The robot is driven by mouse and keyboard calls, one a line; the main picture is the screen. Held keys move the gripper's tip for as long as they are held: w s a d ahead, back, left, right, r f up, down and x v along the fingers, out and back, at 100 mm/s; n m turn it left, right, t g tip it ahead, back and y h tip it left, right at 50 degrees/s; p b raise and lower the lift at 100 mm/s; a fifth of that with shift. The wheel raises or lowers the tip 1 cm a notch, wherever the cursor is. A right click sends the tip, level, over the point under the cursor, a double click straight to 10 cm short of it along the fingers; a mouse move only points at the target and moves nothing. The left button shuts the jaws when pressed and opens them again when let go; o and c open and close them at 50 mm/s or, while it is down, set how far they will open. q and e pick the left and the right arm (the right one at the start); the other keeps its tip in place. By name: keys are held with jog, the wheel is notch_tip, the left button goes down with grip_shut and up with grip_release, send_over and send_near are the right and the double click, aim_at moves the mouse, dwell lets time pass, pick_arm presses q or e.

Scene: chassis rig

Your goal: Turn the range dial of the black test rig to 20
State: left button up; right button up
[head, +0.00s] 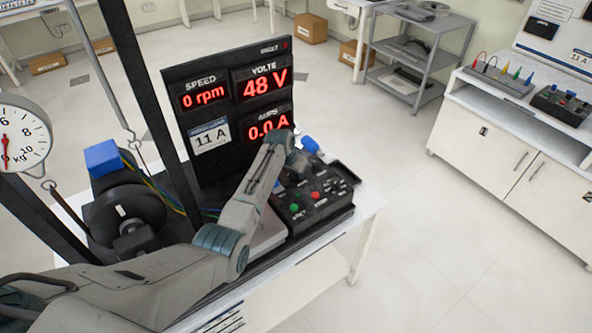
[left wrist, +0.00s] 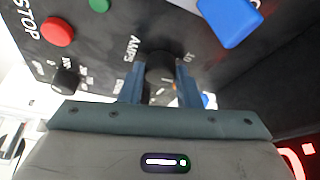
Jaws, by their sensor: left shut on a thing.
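The black test rig's control box (head: 318,222) stands on the white bench, with a green button (head: 294,207) and a red button (head: 315,195) on its face. My left gripper (left wrist: 160,88) is shut on a black dial (left wrist: 160,66), one finger on each side of it. Lettering reading AMPS and a 10 are printed near this dial. Its pointer and most of its scale are hidden or too blurred to read. In the head view my left arm hides the dial. My right gripper is in neither view.
A smaller black knob (left wrist: 66,80) and a red STOP button (left wrist: 57,32) sit beside the held dial. A blue part (left wrist: 229,20) stands close by. The display panel (head: 228,104) behind shows 0 rpm, 48 V and 0.0 A. A spring scale (head: 22,135) hangs at left.

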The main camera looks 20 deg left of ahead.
pick_arm(q)
jog(key=m+h, duration=0.1)
jog(key=m, duration=0.1)
jog(key=shift+w+a+m+b, duration=0.1)
jog(key=shift+m+b, duration=0.3)
jog(key=shift+m+g+h+b, duration=0.6)
jog(key=shift+m+b, duration=0.45)
jog(key=shift+m, duration=0.75)
jog(key=o, duration=1)
jog(key=shift+r, duration=0.1)
jog(key=b+v, duration=0.3)
jog(key=v, duration=0.7)
jog(key=shift+a+r, duration=0.1)
jog(key=shift+r, duration=0.3)
